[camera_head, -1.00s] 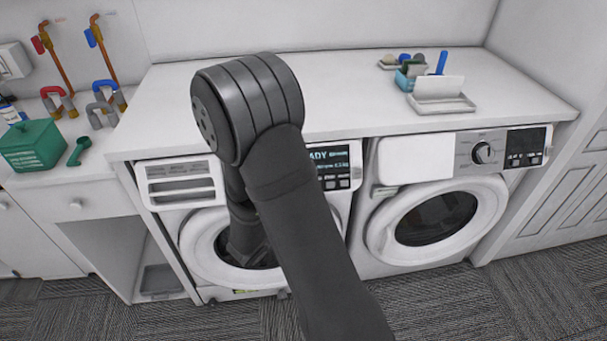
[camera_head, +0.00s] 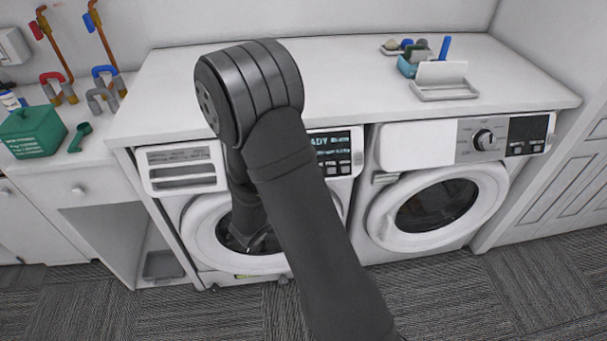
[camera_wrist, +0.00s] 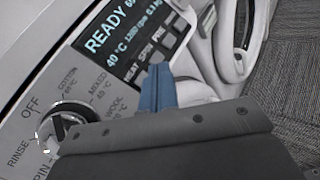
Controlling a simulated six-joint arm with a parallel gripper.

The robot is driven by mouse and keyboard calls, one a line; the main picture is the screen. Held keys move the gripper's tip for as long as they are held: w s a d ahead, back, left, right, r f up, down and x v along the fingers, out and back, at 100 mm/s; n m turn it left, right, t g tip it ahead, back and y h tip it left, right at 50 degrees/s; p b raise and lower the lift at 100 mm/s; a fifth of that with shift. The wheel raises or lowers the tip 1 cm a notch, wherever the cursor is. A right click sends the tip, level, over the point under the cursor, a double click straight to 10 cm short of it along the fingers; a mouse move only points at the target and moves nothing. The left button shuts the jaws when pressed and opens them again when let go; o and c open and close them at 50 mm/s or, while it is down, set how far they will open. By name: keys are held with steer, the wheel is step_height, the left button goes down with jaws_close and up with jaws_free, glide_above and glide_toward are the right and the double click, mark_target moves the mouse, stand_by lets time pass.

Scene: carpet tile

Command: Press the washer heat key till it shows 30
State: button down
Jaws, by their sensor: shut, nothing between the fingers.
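The washer is the left machine (camera_head: 232,265), and my arm crosses in front of it in the head view. In the wrist view its display (camera_wrist: 125,38) reads READY with 40 °C below. The labels HEAT, SPIN and PRE run along the display's lower edge, with pale keys beside them. My gripper (camera_wrist: 157,72) is shut and empty, its blue fingertips close to the HEAT end of this row. The fingers hide the heat key at least partly, and I cannot tell whether they touch it. The head view hides my gripper behind my arm.
The washer's program dial (camera_wrist: 68,128) is left of my fingers in the wrist view. A second machine (camera_head: 440,200) with its own dial stands to the right. The worktop (camera_head: 350,85) above holds a white tray (camera_head: 445,90) at the right. Dark carpet tile (camera_head: 530,290) lies in front.

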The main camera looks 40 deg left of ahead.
steer(key=shift+w+a+f, duration=0.45)
steer(key=shift+w+a, duration=0.15)
steer(key=shift+w, duration=0.05)
steer(key=shift+w+a+f, duration=0.45)
steer(key=shift+w+a, duration=0.15)
stand_by(1.2)
steer(key=shift+w+a+f, duration=0.15)
steer(key=shift+w+a, duration=0.1)
steer(key=shift+w+a+f, duration=0.2)
steer(key=shift+w+a, duration=0.05)
stand_by(0.8)
steer(key=shift+s+d+r, duration=0.4)
steer(key=shift+s+d, duration=0.1)
stand_by(0.4)
steer(key=shift+s+d+r, duration=0.55)
steer(key=shift+s+d, duration=0.25)
steer(key=shift+s+d+r, duration=0.55)
steer(key=shift+s+d, duration=0.25)
stand_by(0.4)
